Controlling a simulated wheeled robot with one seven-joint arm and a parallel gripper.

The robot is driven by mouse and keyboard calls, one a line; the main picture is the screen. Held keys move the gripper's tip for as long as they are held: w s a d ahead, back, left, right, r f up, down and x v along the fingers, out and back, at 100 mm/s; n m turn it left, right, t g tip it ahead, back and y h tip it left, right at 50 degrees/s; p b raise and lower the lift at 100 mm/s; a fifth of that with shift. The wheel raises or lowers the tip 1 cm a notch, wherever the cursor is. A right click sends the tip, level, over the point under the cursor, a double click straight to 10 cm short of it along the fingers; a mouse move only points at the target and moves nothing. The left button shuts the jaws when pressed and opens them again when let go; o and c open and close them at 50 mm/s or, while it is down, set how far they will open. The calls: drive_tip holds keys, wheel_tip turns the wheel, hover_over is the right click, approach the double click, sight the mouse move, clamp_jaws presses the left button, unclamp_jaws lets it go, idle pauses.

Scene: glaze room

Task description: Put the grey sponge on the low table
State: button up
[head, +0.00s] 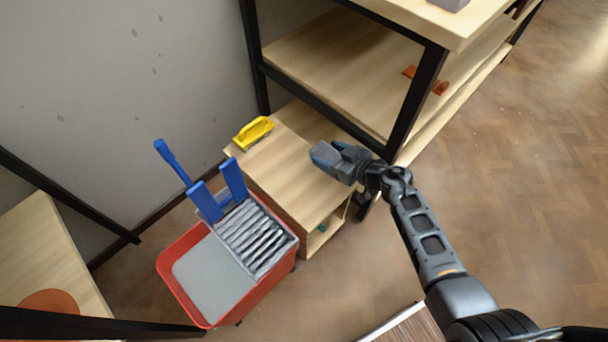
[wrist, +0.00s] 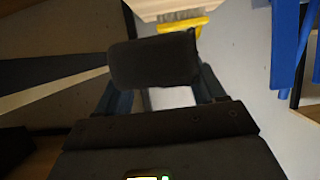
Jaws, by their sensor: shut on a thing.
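The grey sponge (head: 323,152) is in my gripper (head: 329,156), which is shut on it. In the wrist view the sponge (wrist: 155,60) is a dark block between the two fingers of the gripper (wrist: 160,80). The low table (head: 282,172) is a small light-wood piece with an open compartment in its front. In the head view the gripper and sponge appear over the right part of its top. I cannot tell how high the sponge is above the top.
A yellow-handled tool (head: 253,132) lies at the low table's back left edge. A red mop bucket (head: 205,275) with blue handles stands in front-left of it. A black-framed shelf (head: 335,65) stands behind and to the right. The middle of the low table's top is clear.

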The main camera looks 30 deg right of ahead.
drive_tip(key=a+f+b, duration=0.1)
drive_tip(key=a, duration=0.1)
drive_tip(key=a+f+b, duration=0.1)
drive_tip(key=a, duration=0.1)
drive_tip(key=w+a+f, duration=0.1)
drive_tip(key=a+f, duration=0.1)
drive_tip(key=shift+a+b, duration=0.2)
drive_tip(key=shift+b, duration=0.2)
wheel_tip(320, 180, down, 4)
drive_tip(key=b, duration=0.3)
drive_tip(key=shift+b, duration=0.3)
drive_tip(key=shift+r, duration=0.1)
drive_tip(key=o, duration=1.1)
drive_tip(key=shift+s+r+p, duration=0.15)
drive_tip(key=shift+p, duration=0.15)
drive_tip(key=p+v, duration=0.5)
drive_tip(key=v, duration=0.5)
drive_tip(key=shift+s+d+r, duration=0.1)
drive_tip(key=shift+r, duration=0.05)
drive_tip(key=shift+s+d+r, duration=0.1)
drive_tip(key=shift+s+d, duration=0.1)
drive_tip(key=shift+s, duration=0.4)
